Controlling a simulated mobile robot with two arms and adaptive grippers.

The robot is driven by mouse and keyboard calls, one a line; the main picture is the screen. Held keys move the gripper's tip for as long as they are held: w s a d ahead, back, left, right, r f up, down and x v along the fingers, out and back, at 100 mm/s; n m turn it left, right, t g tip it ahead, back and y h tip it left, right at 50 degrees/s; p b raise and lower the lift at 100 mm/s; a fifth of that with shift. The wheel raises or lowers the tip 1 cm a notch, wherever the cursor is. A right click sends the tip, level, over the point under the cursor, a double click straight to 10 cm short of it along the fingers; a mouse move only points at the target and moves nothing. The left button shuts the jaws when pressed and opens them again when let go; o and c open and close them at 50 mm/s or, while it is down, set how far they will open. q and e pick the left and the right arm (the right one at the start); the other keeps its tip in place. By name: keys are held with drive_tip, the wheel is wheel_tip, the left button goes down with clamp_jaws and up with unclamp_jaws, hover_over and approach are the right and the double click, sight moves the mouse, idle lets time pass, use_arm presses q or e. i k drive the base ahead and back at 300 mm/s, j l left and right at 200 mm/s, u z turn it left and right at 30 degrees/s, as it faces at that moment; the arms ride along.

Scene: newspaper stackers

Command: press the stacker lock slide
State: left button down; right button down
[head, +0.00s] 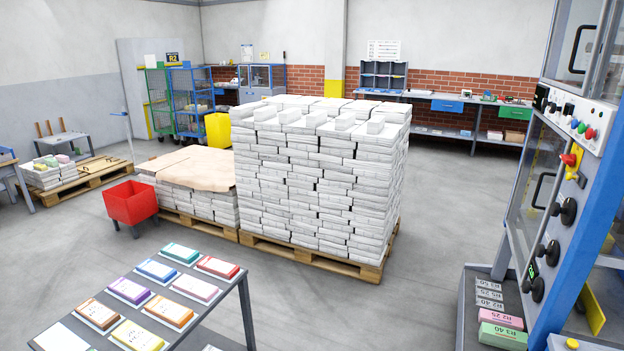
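The stacker (597,190), a blue-framed machine with clear panels, stands at the right edge, cut off by the picture. Its upper control panel (583,122) carries small coloured buttons and black knobs. Below it sits a red-headed fitting (569,159) with a yellow part. I cannot tell which part is the lock slide. Neither of my grippers is in view.
A tall newspaper stack (315,185) on a pallet (330,262) fills the middle. A red bin (131,203) stands left of it. A table (235,315) with coloured bundles is front left. Labelled bundles (502,336) lie low beside the stacker. Floor (440,215) between stack and stacker is clear.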

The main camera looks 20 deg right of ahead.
sight(575, 176)
drive_tip(key=i+l+z, duration=0.15)
drive_tip(key=i+z, duration=0.2)
drive_tip(key=z, duration=0.15)
drive_tip(key=i+z, duration=0.3)
drive_tip(key=z, duration=0.2)
drive_tip(key=i+j+z, duration=0.15)
drive_tip(key=i+z, duration=0.2)
drive_tip(key=z, duration=0.15)
drive_tip(key=i+j+z, duration=0.25)
drive_tip(key=z, duration=0.25)
drive_tip(key=i+j+z, duration=0.25)
drive_tip(key=z, duration=0.2)
drive_tip(key=i+j+z, duration=0.25)
drive_tip(key=j, duration=0.4)
drive_tip(key=i+j+z, duration=0.1)
drive_tip(key=j+z, duration=0.15)
drive_tip(key=j, duration=0.45)
drive_tip(key=j+z, duration=0.25)
drive_tip(key=j, duration=0.45)
drive_tip(key=i, duration=0.05)
